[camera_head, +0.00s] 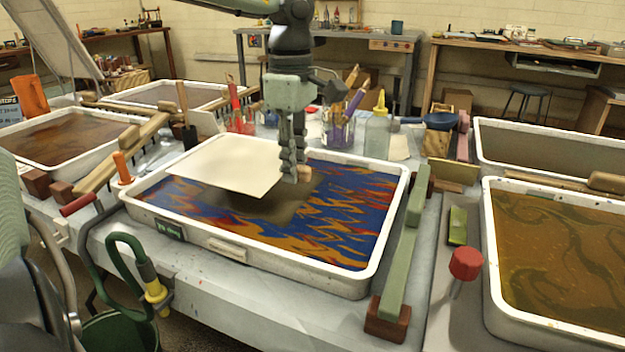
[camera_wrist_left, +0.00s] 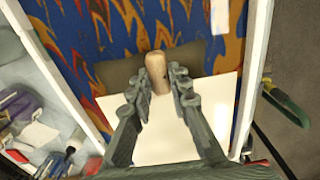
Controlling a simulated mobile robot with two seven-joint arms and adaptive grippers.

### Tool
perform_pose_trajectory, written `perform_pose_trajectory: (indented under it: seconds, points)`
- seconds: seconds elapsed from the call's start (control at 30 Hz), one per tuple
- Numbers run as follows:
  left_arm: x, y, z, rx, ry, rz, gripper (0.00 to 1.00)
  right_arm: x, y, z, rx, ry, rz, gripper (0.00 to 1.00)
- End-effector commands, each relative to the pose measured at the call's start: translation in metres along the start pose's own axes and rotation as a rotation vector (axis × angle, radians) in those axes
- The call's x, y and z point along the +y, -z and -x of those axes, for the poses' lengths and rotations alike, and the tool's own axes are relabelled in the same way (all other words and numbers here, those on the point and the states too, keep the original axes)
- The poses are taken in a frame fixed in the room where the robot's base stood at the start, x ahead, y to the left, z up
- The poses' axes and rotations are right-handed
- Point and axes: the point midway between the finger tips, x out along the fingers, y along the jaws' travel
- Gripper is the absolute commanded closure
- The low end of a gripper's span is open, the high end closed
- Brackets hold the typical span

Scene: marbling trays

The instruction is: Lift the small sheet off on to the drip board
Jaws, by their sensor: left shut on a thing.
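The small cream sheet (camera_head: 228,165) hangs over the tray (camera_head: 330,280) of blue, red and yellow marbling, at its back left. A brown patch without pattern (camera_head: 265,208) shows below it. My left gripper (camera_head: 295,172) is at the sheet's right edge, shut on a light wooden peg (camera_wrist_left: 158,72). In the left wrist view the gripper (camera_wrist_left: 158,88) has a finger on each side of the peg, and the sheet (camera_wrist_left: 190,125) spreads beneath the fingers. How the peg joins the sheet is hidden. I cannot tell which thing is the drip board. My right gripper is not in view.
A green bar (camera_head: 405,245) on brown blocks stands right of the tray. A brown-swirled tray (camera_head: 488,270) lies beyond it, with a red knob (camera_head: 465,263) between. Jars of tools (camera_head: 338,130) stand behind. A pale board (camera_head: 55,45) leans at the far left.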

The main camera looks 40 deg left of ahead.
Motion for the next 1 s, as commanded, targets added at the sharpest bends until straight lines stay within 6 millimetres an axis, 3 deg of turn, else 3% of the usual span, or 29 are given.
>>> perform_pose_trajectory:
  seconds: [0.2, 0.4, 1.0]
  points:
    - [-0.027, 0.038, 0.03, -0.006, -0.007, 0.001, 0.96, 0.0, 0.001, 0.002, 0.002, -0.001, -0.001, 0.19]
    - [-0.042, 0.059, 0.044, -0.002, -0.004, 0.0, 0.96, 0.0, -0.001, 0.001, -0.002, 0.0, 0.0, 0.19]
    - [-0.048, 0.067, 0.064, -0.032, -0.001, 0.0, 0.96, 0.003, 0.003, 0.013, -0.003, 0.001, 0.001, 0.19]
